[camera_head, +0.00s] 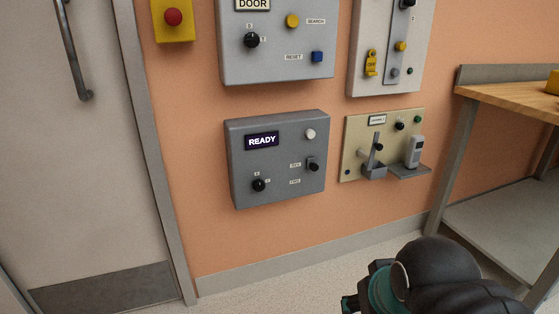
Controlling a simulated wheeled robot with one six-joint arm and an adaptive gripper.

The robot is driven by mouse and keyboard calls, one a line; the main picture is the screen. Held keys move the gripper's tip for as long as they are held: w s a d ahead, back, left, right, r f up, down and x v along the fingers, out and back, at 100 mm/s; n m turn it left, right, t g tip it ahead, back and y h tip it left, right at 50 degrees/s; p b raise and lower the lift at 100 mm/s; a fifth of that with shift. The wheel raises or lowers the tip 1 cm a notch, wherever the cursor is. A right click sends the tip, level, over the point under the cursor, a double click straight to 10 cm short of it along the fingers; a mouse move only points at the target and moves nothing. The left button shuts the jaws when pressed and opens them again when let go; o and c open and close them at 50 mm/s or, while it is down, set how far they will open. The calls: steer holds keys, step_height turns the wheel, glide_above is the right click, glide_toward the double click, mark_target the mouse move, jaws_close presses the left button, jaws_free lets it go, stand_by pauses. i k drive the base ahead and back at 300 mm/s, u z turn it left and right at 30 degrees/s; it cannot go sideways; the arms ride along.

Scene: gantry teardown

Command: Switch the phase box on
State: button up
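A grey wall box (235,160) with a lit READY display (262,141) hangs low on the orange wall. It has a pale round button or lamp (310,134), a black rotary knob (259,184) at lower left and a black switch (313,164) at lower right. Their small labels are too small to read surely. No box shows a readable "phase" label. My gripper (350,303) is only partly in view at the bottom edge, apart from the boxes; its fingers cannot be made out.
A DOOR box (278,72) hangs above, with a cream panel (352,150) and another grey panel (365,50) to the right. A red button (173,17) is beside the door (90,150). A wooden-topped bench (515,98) stands at right. Floor below the boxes is clear.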

mark_target(259, 185)
steer(key=z, duration=1.6)
steer(key=k, duration=1)
steer(key=u, duration=1.1)
steer(key=i, duration=0.5)
steer(key=z, duration=0.05)
